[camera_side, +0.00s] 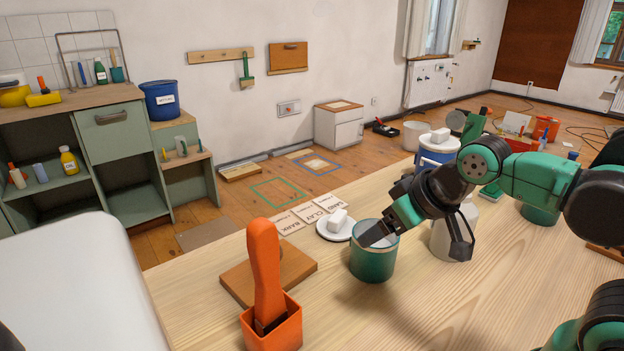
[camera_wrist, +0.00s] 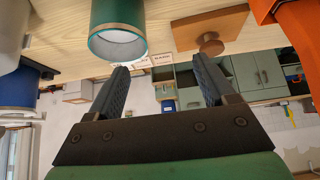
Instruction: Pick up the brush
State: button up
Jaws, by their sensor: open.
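An orange handle (camera_side: 265,265) stands upright in a square orange holder (camera_side: 283,325) at the front of the table. It looks like the brush, but any bristles are hidden inside the holder. Part of this orange shape also shows at the right edge of the wrist view (camera_wrist: 298,22). My gripper (camera_side: 372,234) is at the rim of a green can (camera_side: 373,264) in the side view, right of the orange handle and apart from it. In the wrist view my gripper's two fingers (camera_wrist: 160,68) are spread with nothing between them, and the can (camera_wrist: 118,22) is at upper left.
A wooden board with a round knob (camera_side: 240,284) lies between the orange holder and the can. A saucer (camera_side: 335,229) with a white block and several labelled cards (camera_side: 308,212) lie behind. A white jug (camera_side: 452,235) stands right. A green brush (camera_side: 246,72) hangs on the wall.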

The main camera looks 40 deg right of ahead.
notch_tip(320, 180, up, 13)
jog(key=n+g, duration=0.1)
jog(key=g, duration=0.6)
send_near(265, 248)
jog(key=shift+w+d+f, duration=0.1)
jog(key=shift+w+f, duration=0.25)
jog(key=shift+w, duration=0.2)
notch_tip(265, 248, down, 3)
jog(key=shift+d+f, duration=0.1)
jog(key=shift+f, duration=3.5)
grip_shut()
